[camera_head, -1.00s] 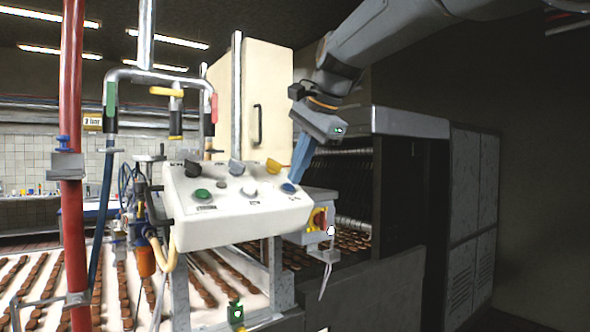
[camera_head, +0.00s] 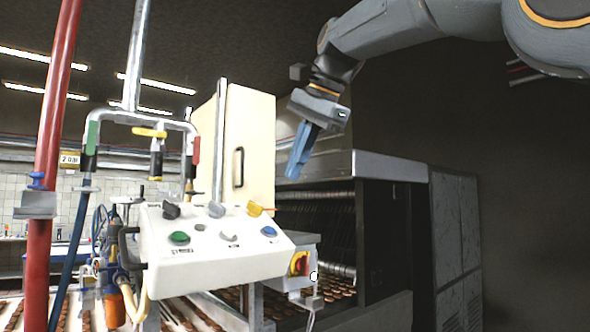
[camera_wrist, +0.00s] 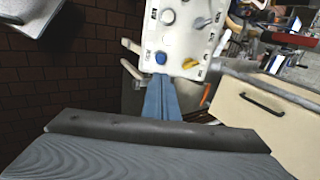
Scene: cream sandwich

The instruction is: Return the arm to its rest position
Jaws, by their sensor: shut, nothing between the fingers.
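My gripper (camera_head: 297,166) hangs from my arm at the upper middle of the head view, its blue fingers pointing down and slightly left. The fingers are together with nothing between them. They are apart from the white control box (camera_head: 215,248), above and to the right of its blue button (camera_head: 269,231). In the wrist view the shut blue fingers (camera_wrist: 161,98) point toward the control box (camera_wrist: 183,30), where the blue and yellow controls show near the fingertips.
A dark oven-like machine (camera_head: 390,240) with a metal top edge stands right of the box. A cream cabinet (camera_head: 250,140) stands behind it. A red pipe (camera_head: 50,150) and a hanging metal frame (camera_head: 140,117) are at left. Open air surrounds my gripper.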

